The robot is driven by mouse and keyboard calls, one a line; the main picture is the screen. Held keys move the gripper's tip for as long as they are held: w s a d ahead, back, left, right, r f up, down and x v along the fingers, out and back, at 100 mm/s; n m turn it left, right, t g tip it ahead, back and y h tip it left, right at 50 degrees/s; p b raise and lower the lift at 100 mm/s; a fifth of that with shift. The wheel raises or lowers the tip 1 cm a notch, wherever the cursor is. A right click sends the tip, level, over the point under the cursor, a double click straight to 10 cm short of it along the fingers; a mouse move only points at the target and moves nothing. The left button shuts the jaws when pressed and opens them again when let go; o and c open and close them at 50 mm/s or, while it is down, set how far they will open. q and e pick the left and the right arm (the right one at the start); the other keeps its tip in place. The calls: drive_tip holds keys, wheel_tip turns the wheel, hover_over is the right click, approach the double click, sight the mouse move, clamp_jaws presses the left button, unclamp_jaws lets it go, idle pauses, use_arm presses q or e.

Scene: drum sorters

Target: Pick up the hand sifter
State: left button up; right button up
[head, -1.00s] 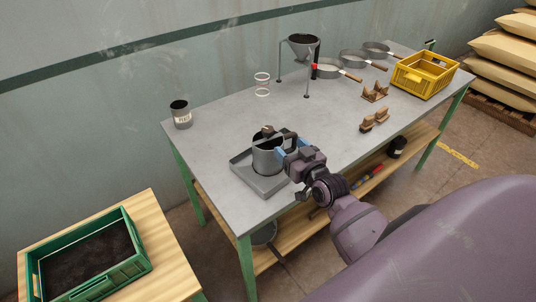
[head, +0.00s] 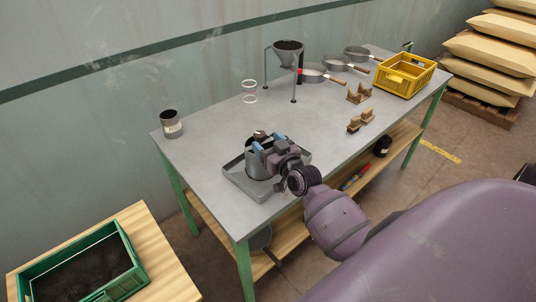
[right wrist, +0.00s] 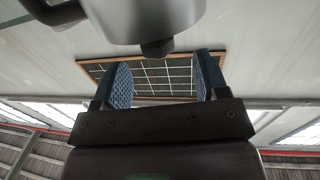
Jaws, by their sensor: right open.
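The hand sifter (head: 257,166) is a grey metal cylinder with a brown knob near its top. It stands upright in a shallow grey tray (head: 238,181) at the table's near left part. My right gripper (head: 268,145) is open at the sifter's upper right side, its blue fingers apart and hiding part of it. In the right wrist view, the sifter's metal body (right wrist: 145,18) and a dark bar at its left fill the top edge. My left gripper is not in view.
A labelled jar (head: 171,125) stands at the table's left edge. A funnel stand (head: 287,57), wire rings (head: 249,92), wooden pieces (head: 360,93), pan-shaped sieves (head: 336,63) and a yellow crate (head: 403,80) are farther off. A green crate (head: 122,265) holds dark soil at lower left.

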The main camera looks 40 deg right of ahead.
sight(263, 137)
drive_tip(key=shift+w+d, duration=0.2)
drive_tip(key=shift+w, duration=1.1)
drive_tip(key=shift+w+d, duration=0.15)
drive_tip(key=shift+w, duration=1.1)
drive_tip(key=shift+c, duration=0.3)
clamp_jaws()
